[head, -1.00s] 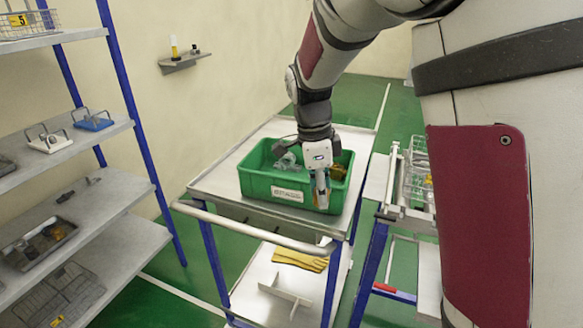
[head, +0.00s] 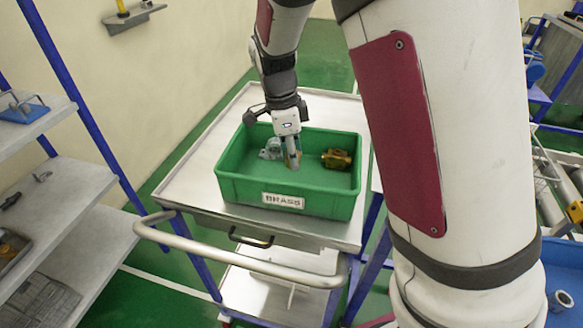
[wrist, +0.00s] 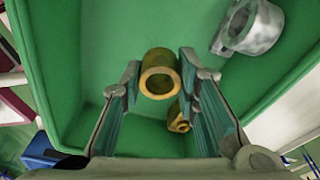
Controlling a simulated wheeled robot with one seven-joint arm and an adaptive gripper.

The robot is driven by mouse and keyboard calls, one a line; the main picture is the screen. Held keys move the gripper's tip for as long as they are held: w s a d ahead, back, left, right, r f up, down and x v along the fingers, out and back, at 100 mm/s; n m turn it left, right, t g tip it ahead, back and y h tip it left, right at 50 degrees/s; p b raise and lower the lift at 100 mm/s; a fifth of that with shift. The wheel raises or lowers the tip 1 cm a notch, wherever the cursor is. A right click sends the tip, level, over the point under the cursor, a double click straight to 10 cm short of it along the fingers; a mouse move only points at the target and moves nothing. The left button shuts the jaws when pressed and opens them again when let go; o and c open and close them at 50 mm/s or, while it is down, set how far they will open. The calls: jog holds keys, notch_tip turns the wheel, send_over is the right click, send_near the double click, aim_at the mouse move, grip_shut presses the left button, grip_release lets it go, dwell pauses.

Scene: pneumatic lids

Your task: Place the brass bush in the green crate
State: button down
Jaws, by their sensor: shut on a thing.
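The brass bush (wrist: 160,73) is a short yellow ring with an open bore, held between the two fingers of my gripper (wrist: 160,84) in the wrist view. The green crate (head: 312,206) stands on the trolley top and carries a label reading BRASS. My gripper (head: 292,158) points down inside the crate's outline in the head view, shut on the bush. The crate's green floor shows beyond the bush in the wrist view; I cannot tell whether the bush touches it. The bush is hard to make out in the head view.
A brass fitting (head: 337,158) lies in the crate's right part. A grey metal part (head: 270,150) lies at its back left; it also shows in the wrist view (wrist: 250,28). The trolley handle (head: 240,262) runs along the front. Shelves (head: 60,200) stand at left.

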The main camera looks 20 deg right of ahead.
aim_at(292, 179)
jog(key=shift+f, duration=2.35)
jog(key=c, duration=1.2)
grip_release()
jog(key=shift+f, duration=0.15)
jog(key=r, duration=0.4)
jog(key=a+r, duration=0.1)
jog(key=r, duration=0.7)
jog(key=shift+w+a+r, duration=0.1)
jog(key=shift+a, duration=0.2)
jog(key=shift+s+d+r+n+t+y, duration=0.25)
jog(key=shift+s+d+r+n+t, duration=0.95)
jog(key=shift+s+n, duration=2.45)
jog(key=shift+s+a+r+n+t+y, duration=0.1)
jog(key=shift+s+r+n+t+y, duration=0.45)
jog(key=shift+s+r+n, duration=2.3)
jog(key=shift+s+d+r+n+t, duration=0.55)
jog(key=shift+s+r+n+t, duration=0.5)
jog(key=shift+s+n, duration=3.35)
